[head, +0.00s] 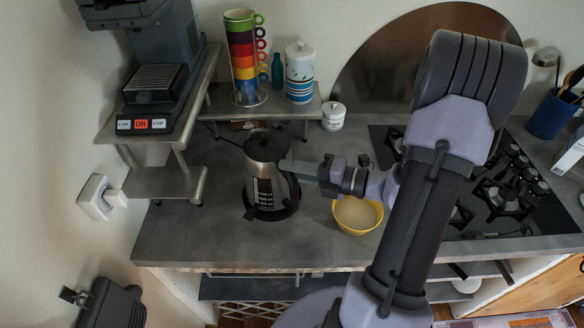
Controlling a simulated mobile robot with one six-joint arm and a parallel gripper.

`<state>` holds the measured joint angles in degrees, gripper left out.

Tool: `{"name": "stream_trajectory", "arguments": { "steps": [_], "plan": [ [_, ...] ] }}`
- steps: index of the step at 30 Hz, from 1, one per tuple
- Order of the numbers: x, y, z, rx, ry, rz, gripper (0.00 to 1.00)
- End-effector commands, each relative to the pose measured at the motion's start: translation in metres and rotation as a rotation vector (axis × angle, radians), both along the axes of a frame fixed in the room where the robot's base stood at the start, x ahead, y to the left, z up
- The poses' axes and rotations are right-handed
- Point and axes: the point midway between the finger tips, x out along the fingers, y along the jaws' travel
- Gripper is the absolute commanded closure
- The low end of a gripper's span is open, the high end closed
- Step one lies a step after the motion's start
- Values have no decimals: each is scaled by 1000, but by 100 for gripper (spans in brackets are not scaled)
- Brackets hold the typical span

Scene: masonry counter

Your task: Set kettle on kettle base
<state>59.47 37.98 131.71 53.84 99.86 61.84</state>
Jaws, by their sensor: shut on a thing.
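The steel kettle (263,178) with a black lid is upright on the left half of the grey counter. It has a dark level window with white marks on its side. The round black kettle base (285,211) shows around and below the kettle's bottom. I cannot tell whether the kettle rests on it or is held just above it. My gripper (290,167) reaches in from the right and is shut on the kettle at its upper right side. The gripper hides part of the handle there, so the exact grip is not clear.
A yellow bowl (357,214) stands close to the right of the kettle, below my wrist. A metal shelf (214,106) with stacked colored cups (241,58) and a striped canister (299,75) is behind. A black hob (490,205) lies right. The counter's front left is clear.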

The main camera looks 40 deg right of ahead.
Motion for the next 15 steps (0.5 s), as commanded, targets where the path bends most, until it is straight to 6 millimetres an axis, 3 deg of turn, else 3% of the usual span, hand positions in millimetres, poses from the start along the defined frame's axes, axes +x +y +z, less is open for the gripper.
{"name": "stream_trajectory", "arguments": {
  "steps": [15],
  "plan": [
    [0,-1,-2,0,-3,-2,100]
  ]
}}
